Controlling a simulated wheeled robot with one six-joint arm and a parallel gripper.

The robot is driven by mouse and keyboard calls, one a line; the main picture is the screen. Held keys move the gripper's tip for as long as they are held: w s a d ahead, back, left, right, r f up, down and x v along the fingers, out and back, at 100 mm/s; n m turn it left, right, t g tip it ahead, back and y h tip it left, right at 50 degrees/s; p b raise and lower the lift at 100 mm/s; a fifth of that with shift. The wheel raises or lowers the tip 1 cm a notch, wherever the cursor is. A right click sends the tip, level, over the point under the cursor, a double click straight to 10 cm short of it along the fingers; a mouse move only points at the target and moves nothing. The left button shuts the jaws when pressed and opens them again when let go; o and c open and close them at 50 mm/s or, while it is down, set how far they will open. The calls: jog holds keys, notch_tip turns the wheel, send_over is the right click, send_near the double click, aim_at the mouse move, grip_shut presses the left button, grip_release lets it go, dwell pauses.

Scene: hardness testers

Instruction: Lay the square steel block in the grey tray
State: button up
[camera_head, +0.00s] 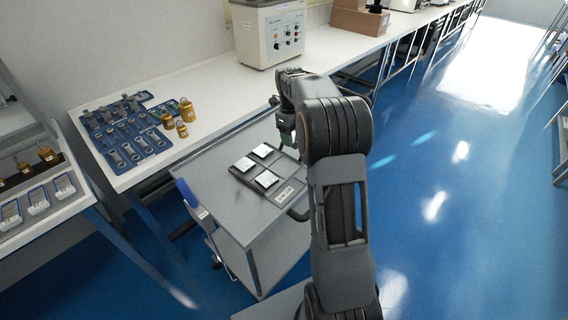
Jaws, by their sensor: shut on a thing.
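The grey tray (238,172) lies on the grey cart top in the middle of the view. My gripper (287,138) points down at the tray's right side, partly hidden by my arm. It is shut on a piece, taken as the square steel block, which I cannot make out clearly. The tray's right part is partly hidden, and I cannot tell whether the held piece touches it.
The white bench (210,105) behind the cart carries a blue tool mat (155,140) with wrenches, brass weights (187,110) and a tester (268,35). A rack with white boxes (38,200) stands at the left.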

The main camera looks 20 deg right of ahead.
send_over(285, 167)
jog(key=f, duration=0.5)
jog(key=shift+w+d, duration=0.15)
jog(key=shift+w, duration=0.15)
jog(key=shift+s+a+f+b, duration=0.1)
jog(key=shift+f+b, duration=0.1)
jog(key=shift+f, duration=0.65)
jog(key=shift+a+f+b, duration=0.1)
jog(key=shift+f+b, duration=0.05)
jog(key=shift+f, duration=0.7)
jog(key=shift+f, duration=0.15)
jog(key=o, duration=1)
